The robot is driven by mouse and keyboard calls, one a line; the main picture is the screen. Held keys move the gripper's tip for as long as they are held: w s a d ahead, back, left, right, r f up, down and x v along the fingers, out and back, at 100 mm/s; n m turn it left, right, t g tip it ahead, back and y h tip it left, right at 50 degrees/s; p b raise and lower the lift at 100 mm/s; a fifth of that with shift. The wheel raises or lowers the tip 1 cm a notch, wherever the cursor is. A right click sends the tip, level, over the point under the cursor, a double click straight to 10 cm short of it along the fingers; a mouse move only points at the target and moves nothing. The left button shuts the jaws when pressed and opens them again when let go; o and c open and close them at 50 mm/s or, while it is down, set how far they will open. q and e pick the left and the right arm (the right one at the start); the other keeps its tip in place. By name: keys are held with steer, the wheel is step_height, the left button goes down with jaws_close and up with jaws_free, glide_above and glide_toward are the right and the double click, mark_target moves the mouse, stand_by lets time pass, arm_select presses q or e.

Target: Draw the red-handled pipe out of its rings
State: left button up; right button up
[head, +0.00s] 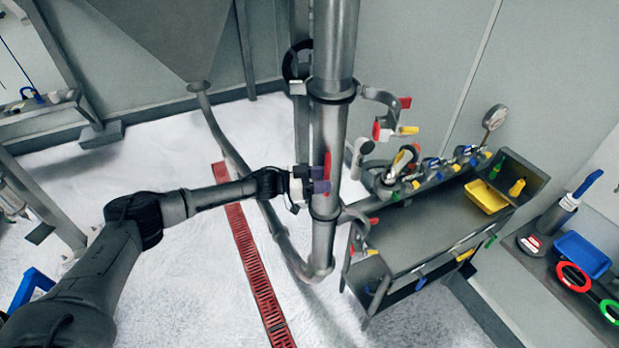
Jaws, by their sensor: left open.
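The grey metal pipe (327,125) stands upright in the middle of the head view. A dark ring (332,92) goes around it above, and a second ring (323,213) lower down. A narrow red handle (327,162) shows on the pipe's front between these rings. My left gripper (318,186) reaches in from the left and is open at the lower part of the red handle. Its fingers overlap the handle in the picture; I cannot tell whether they touch it. My right gripper is not in view.
Open clamps with red and yellow handles (392,132) hang right of the pipe. A dark metal bench (415,240) with valves and a yellow tray (486,196) stands to the right. A bent pipe (222,140) runs behind my left arm. A red floor grate (253,265) lies below.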

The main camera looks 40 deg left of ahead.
arm_select(q)
steer(key=shift+w+d, duration=0.4)
steer(key=shift+w, duration=0.05)
steer(key=shift+c, duration=0.5)
jaws_close()
stand_by(0.4)
stand_by(0.3)
steer(key=shift+r, duration=0.3)
